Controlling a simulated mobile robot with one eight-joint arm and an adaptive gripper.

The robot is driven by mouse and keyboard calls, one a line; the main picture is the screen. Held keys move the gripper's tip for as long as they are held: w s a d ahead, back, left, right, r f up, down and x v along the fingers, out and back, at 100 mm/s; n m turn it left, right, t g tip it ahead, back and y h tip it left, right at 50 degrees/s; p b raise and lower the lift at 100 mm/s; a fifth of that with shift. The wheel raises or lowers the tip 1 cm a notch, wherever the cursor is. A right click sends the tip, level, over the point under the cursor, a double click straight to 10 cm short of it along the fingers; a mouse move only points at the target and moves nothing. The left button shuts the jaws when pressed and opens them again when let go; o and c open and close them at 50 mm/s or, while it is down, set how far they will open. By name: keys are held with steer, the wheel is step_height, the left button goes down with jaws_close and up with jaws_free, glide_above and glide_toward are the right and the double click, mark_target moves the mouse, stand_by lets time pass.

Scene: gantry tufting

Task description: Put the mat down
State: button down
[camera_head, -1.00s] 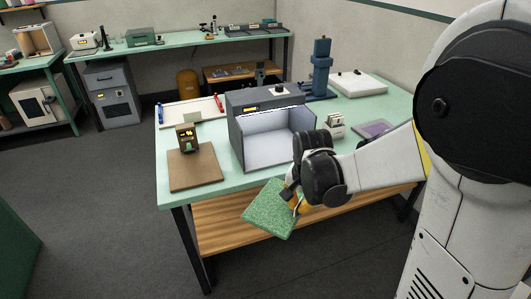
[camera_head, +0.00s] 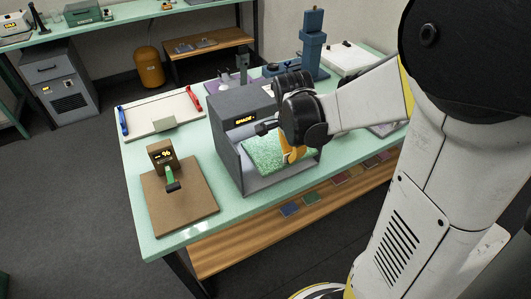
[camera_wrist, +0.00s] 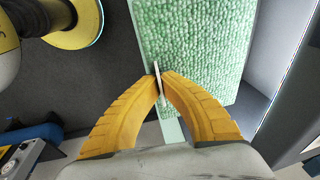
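The green tufted mat (camera_head: 262,152) is at the open front of the grey booth (camera_head: 228,165), whose small display is lit yellow. In the head view the mat covers much of the opening; I cannot tell whether it touches the booth floor. My gripper (camera_head: 291,156), with yellow fingers, is at the mat's right side. In the wrist view, the fingertips (camera_wrist: 160,88) close on a thin pale tab at the edge of the mat (camera_wrist: 195,45). A pale lit panel shows at the right of the mat there.
A blue press (camera_head: 312,48) stands at the back. Small coloured pieces lie on the lower wooden shelf.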

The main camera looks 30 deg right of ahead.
steer(key=shift+s+a+f+b+x, duration=0.1)
steer(key=shift+s+a+b+x, duration=0.15)
steer(key=shift+b+x, duration=0.95)
steer(key=shift+s+a+f+b+x, duration=0.1)
steer(key=shift+s+a+b+x, duration=0.15)
steer(key=shift+x, duration=1.9)
steer(key=shift+s+a+b+x, duration=0.25)
steer(key=shift+b+x, duration=0.45)
steer(key=shift+x, duration=1)
steer(key=c, duration=1.6)
jaws_free()
steer(key=shift+r, duration=0.1)
steer(key=shift+r, duration=0.1)
steer(key=p+v, duration=0.4)
steer(key=v, duration=0.6)
steer(key=shift+r+p, duration=0.4)
steer(key=shift+v, duration=0.8)
steer(key=s+a+r+n+t, duration=0.2)
steer(key=a+r+n, duration=0.1)
steer(key=n, duration=0.3)
steer(key=s+a+r+n+t+y, duration=0.1)
steer(key=s+a+r+n, duration=0.2)
steer(key=a+n, duration=0.1)
steer(key=s+a+r+n+t, duration=0.2)
steer(key=s+a+r+n, duration=0.1)
steer(key=n, duration=0.4)
steer(key=shift+s+a+n+t+y, duration=0.2)
steer(key=shift+a+n+t+y, duration=0.15)
steer(key=shift+a, duration=0.55)
